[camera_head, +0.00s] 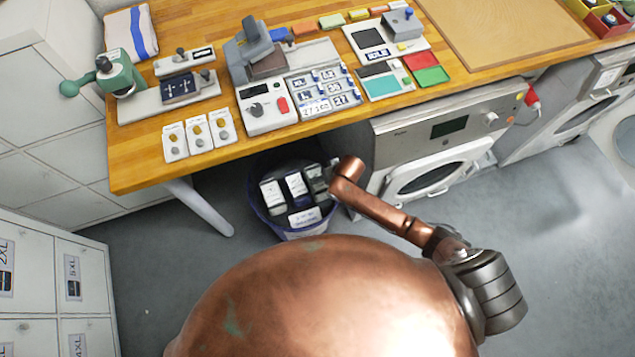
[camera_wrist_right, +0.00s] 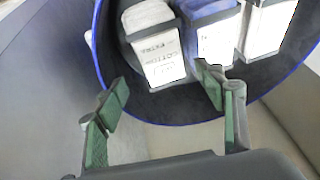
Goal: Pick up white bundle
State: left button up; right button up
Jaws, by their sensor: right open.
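Several rolled bundles with white labels stand in a dark blue bin (camera_head: 254,203) below the table. In the right wrist view, the whitish bundle (camera_wrist_right: 148,16) is at the left, its label facing the camera. A blue bundle (camera_wrist_right: 207,8) stands right of it, and another labelled bundle (camera_wrist_right: 268,28) is farther right. My right gripper (camera_wrist_right: 163,88) is open and empty. Its fingertips are spread below the whitish bundle's label in the picture, with nothing between them. In the head view the right gripper cannot be made out beyond my copper arm. My left gripper is not in view.
The bin's blue rim (camera_wrist_right: 103,70) curves close to the right gripper's fingers. The wooden table (camera_head: 142,165) carries label cards, devices and trays above the bin. A washing machine (camera_head: 440,135) stands right of the bin, and white lockers (camera_head: 60,275) stand at the left.

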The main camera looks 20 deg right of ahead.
jog(key=b+x, duration=0.1)
jog(key=x, duration=0.1)
jog(key=shift+w+a+f, duration=0.1)
jog(key=shift+a+f, duration=0.05)
jog(key=shift+f, duration=0.25)
jog(key=b+x, duration=0.2)
jog(key=x, duration=0.2)
jog(key=shift+f+b, duration=0.25)
jog(key=shift+b, duration=0.05)
jog(key=shift+a+f, duration=0.1)
jog(key=shift+f, duration=0.05)
jog(key=c, duration=0.9)
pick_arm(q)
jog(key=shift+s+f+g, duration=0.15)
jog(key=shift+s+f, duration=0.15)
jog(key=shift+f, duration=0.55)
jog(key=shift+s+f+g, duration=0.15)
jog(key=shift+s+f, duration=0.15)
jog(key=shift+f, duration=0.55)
pick_arm(e)
grip_shut()
